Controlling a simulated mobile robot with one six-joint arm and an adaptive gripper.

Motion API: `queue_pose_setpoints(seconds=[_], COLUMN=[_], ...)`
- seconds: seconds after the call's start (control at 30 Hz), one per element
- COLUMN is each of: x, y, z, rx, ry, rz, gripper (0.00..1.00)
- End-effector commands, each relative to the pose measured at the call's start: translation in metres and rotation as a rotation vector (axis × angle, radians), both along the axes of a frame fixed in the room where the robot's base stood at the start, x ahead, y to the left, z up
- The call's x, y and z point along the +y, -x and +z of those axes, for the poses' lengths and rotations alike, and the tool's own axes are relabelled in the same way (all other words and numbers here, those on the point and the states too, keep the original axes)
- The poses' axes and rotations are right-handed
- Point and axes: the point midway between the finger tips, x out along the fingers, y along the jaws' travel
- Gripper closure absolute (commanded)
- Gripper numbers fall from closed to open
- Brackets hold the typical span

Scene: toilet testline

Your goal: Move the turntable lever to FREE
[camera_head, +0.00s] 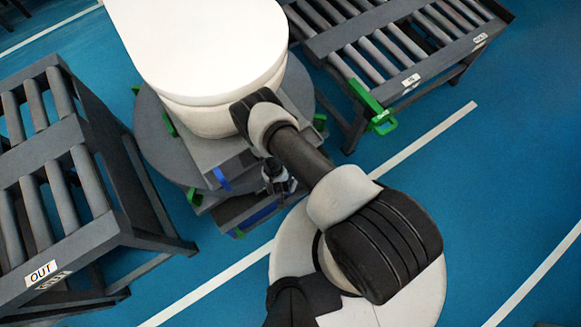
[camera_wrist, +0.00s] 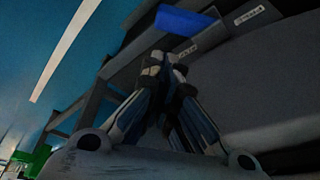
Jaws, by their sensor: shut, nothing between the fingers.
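A round grey turntable (camera_head: 150,125) carries a white toilet (camera_head: 205,50). A small blue piece (camera_head: 221,179), which looks like the turntable lever, sticks out at the front of the grey frame under the toilet. A blue block, likely the same lever, shows in the wrist view (camera_wrist: 187,23), just beyond my fingertips. My gripper (camera_wrist: 165,66) is shut and empty, with a gap between it and the blue block. In the head view my gripper (camera_head: 279,184) is small and dark, right of the blue piece. Labels near the block (camera_wrist: 258,12) are too blurred to read.
A roller conveyor labelled OUT (camera_head: 42,272) stands at the left. Another roller conveyor (camera_head: 400,45) with a green handle (camera_head: 381,119) stands at the upper right. Green tabs (camera_head: 194,197) sit around the turntable. Blue floor (camera_head: 480,190) with white lines is open at the right.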

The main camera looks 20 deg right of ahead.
Motion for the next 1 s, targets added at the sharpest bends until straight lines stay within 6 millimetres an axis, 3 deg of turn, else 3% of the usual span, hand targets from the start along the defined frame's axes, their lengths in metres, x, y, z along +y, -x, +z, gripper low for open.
queue_pose_setpoints(seconds=[0.27, 0.7, 1.0], x=[-0.001, -0.016, -0.02], y=[-0.001, -0.02, -0.026], z=[-0.006, -0.077, -0.095], rx=[0.001, 0.001, 0.002], ry=[0.0, 0.0, -0.001], rz=[-0.001, -0.002, 0.0], gripper=[1.0, 1.0, 1.0])
